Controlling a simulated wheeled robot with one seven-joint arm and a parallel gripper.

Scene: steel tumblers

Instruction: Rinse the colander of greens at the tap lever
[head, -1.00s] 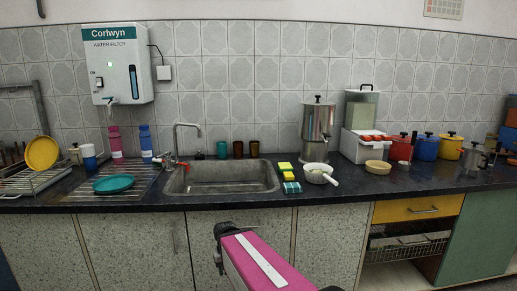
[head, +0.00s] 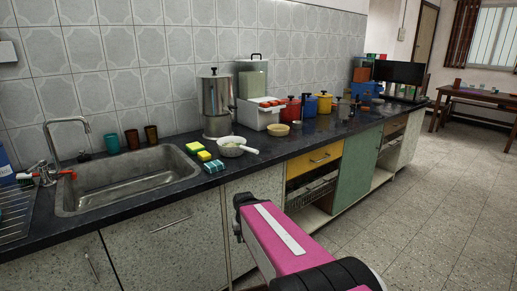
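The tap (head: 66,128) is a curved metal spout at the left of the head view, over the steel sink (head: 130,180). A red tap lever (head: 68,174) sits low by the sink's left edge. No colander of greens can be clearly made out. A white bowl (head: 231,150) with a pale handle stands on the counter right of the sink; its contents are too small to tell. My magenta arm reaches up from the bottom of the view, in front of the cabinets. My gripper's fingers are not visible.
Yellow and green sponges (head: 196,148) lie between sink and bowl. A steel urn (head: 216,105), a white box (head: 259,115) and several coloured canisters line the wall. Open floor (head: 430,220) lies right; a wooden table (head: 475,98) stands far back.

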